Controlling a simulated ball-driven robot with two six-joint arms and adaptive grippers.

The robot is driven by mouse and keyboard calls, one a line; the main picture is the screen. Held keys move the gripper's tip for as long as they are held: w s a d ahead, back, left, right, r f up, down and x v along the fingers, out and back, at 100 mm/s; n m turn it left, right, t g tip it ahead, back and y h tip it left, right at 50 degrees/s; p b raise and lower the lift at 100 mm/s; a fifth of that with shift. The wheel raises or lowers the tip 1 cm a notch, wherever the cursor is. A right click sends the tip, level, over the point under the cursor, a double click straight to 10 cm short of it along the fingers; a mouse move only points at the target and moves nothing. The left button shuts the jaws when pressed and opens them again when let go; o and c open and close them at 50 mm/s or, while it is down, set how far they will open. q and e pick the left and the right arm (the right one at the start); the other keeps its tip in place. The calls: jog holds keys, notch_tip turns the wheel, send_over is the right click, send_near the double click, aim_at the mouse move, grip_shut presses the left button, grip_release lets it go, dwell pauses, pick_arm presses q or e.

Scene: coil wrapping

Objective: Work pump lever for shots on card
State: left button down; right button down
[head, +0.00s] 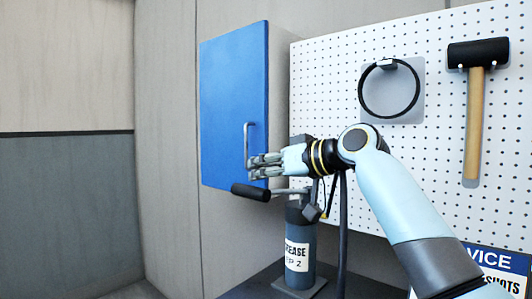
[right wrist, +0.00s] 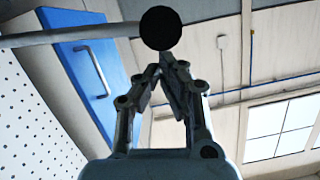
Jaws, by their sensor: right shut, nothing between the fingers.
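The grease pump (head: 298,215) stands upright on a dark bench, with a label reading "GREASE" and a "2". Its lever ends in a black grip (head: 250,191) that points left. In the right wrist view the round end of the black grip (right wrist: 160,28) shows just beyond my fingertips. My right gripper (head: 256,167) is shut and empty, a little above the grip in the head view; I cannot tell whether it touches. It also shows in the right wrist view (right wrist: 163,66). The card (head: 500,274) at lower right shows "VICE" and "SHOTS", partly hidden by my arm. My left gripper is out of view.
A blue cabinet door (head: 230,95) with a grey handle (head: 247,145) is behind my gripper. A white pegboard (head: 335,80) holds a black ring (head: 362,90) and a mallet (head: 475,110). A dark hose (head: 343,230) runs beside the pump. The left side is clear.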

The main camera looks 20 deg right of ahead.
jog(key=shift+a+f, duration=0.1)
jog(key=shift+f, duration=0.1)
jog(key=shift+f, duration=0.1)
